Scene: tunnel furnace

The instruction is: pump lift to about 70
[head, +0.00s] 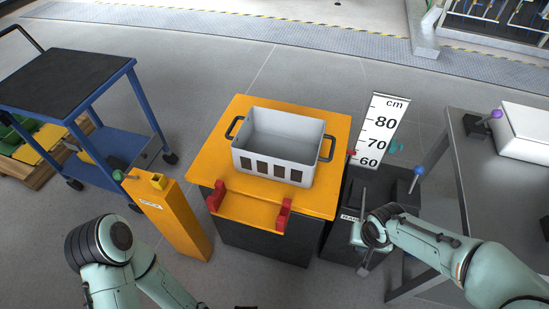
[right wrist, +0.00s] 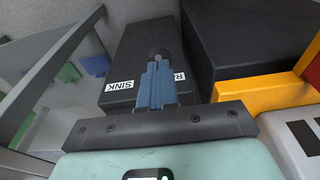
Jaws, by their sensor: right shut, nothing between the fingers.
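The lift has an orange top (head: 205,165) on a dark body and stands in the middle of the head view. A white cm scale (head: 385,105) behind its right side shows 80, 70 and 60. A small red pointer (head: 352,153) at the top's right edge appears between 60 and 70. The black pump box (head: 335,240) stands right of the lift; its SINK label (right wrist: 119,85) shows in the right wrist view, the other label partly covered. My right gripper (right wrist: 158,66) is shut and empty over this box. My left gripper is out of view.
A grey crate (head: 270,120) sits on the lift top. An orange post (head: 170,215) and a blue trolley (head: 75,75) stand left. A blue-knobbed lever (head: 418,171) stands right of the scale, near a grey table (head: 475,150). Floor behind the lift is clear.

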